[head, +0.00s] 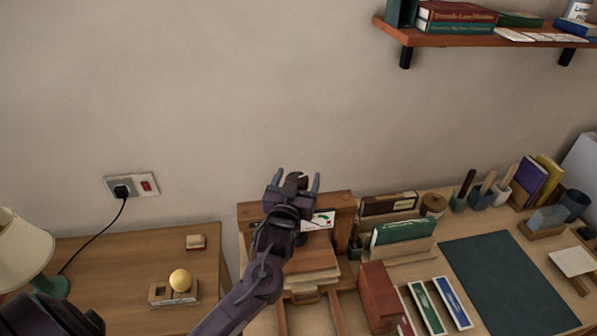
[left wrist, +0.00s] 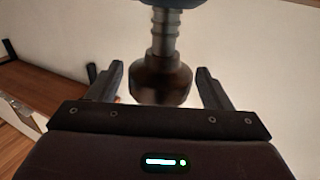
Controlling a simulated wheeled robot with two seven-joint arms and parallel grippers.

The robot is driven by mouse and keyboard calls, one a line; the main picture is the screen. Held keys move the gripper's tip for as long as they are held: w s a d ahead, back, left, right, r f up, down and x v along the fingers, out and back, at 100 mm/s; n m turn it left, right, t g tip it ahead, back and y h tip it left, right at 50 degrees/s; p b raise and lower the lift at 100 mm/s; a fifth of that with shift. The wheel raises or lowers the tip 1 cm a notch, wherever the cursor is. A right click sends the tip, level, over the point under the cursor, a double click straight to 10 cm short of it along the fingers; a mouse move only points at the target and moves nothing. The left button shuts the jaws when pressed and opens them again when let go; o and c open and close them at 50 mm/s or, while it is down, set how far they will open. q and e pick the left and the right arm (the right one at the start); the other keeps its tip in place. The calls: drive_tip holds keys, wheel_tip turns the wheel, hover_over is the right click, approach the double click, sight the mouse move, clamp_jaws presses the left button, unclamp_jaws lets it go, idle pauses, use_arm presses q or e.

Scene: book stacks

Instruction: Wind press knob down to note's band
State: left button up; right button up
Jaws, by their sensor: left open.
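The wooden press (head: 345,207) stands on the desk, with books or boards stacked in it. A white note (head: 321,220) with green and red marks is at its top, partly hidden by my left arm. My left gripper (head: 296,182) is open above the press, its fingers on either side of the dark round knob (head: 297,177). In the left wrist view the knob (left wrist: 163,80) sits between the open fingertips (left wrist: 160,82), with visible gaps on both sides. A grey threaded screw (left wrist: 165,35) joins it. My right gripper is not in view.
A side table (head: 105,255) at left holds a yellow ball (head: 180,280) on a wooden stand and a lamp (head: 22,245). Books, pen cups and a dark green mat (head: 505,285) occupy the desk at right. A wall shelf (head: 480,40) hangs at upper right.

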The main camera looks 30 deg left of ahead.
use_arm(q)
drive_tip(key=shift+x, duration=0.85)
drive_tip(key=c, duration=1)
drive_tip(key=shift+o, duration=0.2)
drive_tip(key=shift+d+m+t+h, duration=0.15)
drive_tip(key=shift+m+t+h, duration=0.15)
drive_tip(key=shift+m+h, duration=1.2)
drive_tip(key=shift+n+h, duration=0.3)
drive_tip(key=o, duration=1)
drive_tip(key=shift+c, duration=0.2)
